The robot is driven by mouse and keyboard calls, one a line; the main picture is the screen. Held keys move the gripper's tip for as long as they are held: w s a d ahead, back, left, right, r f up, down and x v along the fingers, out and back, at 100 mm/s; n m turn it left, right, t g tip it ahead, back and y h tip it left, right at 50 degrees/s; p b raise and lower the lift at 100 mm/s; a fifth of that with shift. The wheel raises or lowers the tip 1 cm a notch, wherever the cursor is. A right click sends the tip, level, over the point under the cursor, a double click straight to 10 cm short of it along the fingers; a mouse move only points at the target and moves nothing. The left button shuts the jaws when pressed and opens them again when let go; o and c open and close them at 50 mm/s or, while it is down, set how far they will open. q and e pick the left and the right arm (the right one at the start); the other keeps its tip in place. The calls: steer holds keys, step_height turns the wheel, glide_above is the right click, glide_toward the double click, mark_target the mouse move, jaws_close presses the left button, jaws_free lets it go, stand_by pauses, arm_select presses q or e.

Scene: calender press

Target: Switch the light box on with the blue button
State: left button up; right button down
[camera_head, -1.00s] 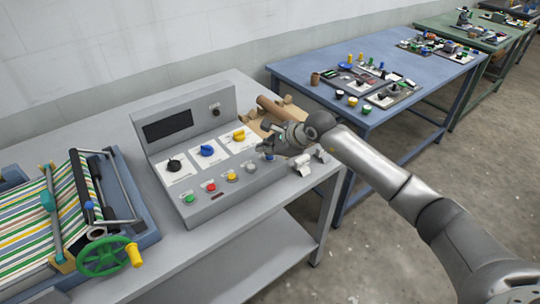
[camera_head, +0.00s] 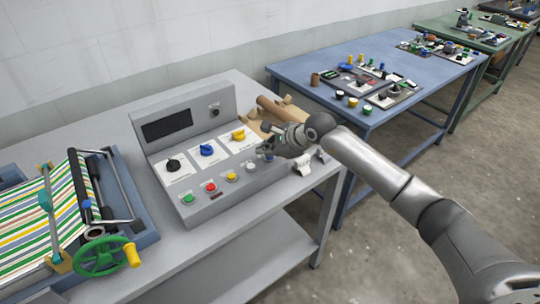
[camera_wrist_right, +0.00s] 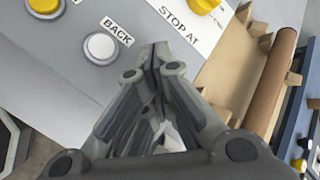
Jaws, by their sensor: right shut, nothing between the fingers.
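The grey control panel (camera_head: 222,190) stands on the table with a row of buttons along its lower slope. The blue button (camera_head: 269,157) is at the right end of that row, mostly covered by my right gripper (camera_head: 264,152). My right gripper is shut and empty, with its fingertips at or just above the blue button; I cannot tell whether they touch. In the wrist view the shut fingers (camera_wrist_right: 155,52) point at the panel to the right of the white button (camera_wrist_right: 100,46) labelled BACK, and the blue button is hidden. No light box can be made out for certain. My left gripper is out of view.
Green (camera_head: 188,198), red (camera_head: 211,187) and yellow (camera_head: 231,177) buttons sit to the left along the row. Black, blue and yellow knobs are above them. A cardboard tray with a brown roll (camera_head: 280,109) lies behind my gripper. A striped press with a green handwheel (camera_head: 100,257) stands left.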

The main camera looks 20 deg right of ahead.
mark_target(267, 158)
steer(key=shift+r, duration=0.45)
step_height(267, 158, up, 6)
steer(key=shift+f+p, duration=0.1)
steer(key=shift+p, duration=1.05)
